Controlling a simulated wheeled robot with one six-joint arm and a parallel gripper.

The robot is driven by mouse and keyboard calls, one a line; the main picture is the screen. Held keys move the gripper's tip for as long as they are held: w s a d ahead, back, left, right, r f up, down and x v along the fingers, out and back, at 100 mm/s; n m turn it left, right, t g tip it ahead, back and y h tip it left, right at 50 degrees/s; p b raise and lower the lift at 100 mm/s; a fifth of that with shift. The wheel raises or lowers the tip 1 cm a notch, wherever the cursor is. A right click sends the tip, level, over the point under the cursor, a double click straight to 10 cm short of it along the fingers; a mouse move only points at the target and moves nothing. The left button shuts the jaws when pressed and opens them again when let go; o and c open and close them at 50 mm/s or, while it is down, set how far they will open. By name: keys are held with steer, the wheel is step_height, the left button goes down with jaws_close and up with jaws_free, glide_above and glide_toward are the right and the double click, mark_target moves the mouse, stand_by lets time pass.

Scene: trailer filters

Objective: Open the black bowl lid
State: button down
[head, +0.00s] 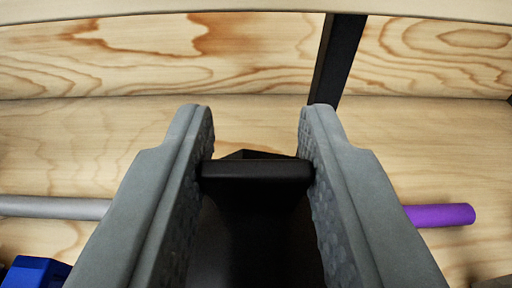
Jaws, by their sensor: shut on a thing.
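My gripper (256,150) reaches forward in the middle of the head view. Its two grey textured fingers are closed on a black block-like part (256,170) that spans the space between them. A darker black body continues below and behind this part, between the fingers. This looks like the black bowl lid or its handle, but I cannot tell which. The rest of it is hidden by the fingers and the lower edge of the view, and I cannot tell how far open it stands.
A wooden surface (90,150) and a wooden back panel (120,50) lie behind. A black post (338,58) rises behind the right finger. A grey rod (50,207) and blue thing (36,272) lie left; a purple rod (440,215) lies right.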

steer(key=shift+w+g, duration=0.3)
steer(key=shift+w, duration=0.05)
steer(key=shift+w+f, duration=0.1)
steer(key=shift+w, duration=0.05)
stand_by(0.5)
steer(key=c, duration=1.1)
jaws_free()
steer(key=v, duration=1.7)
steer(key=shift+r, duration=0.3)
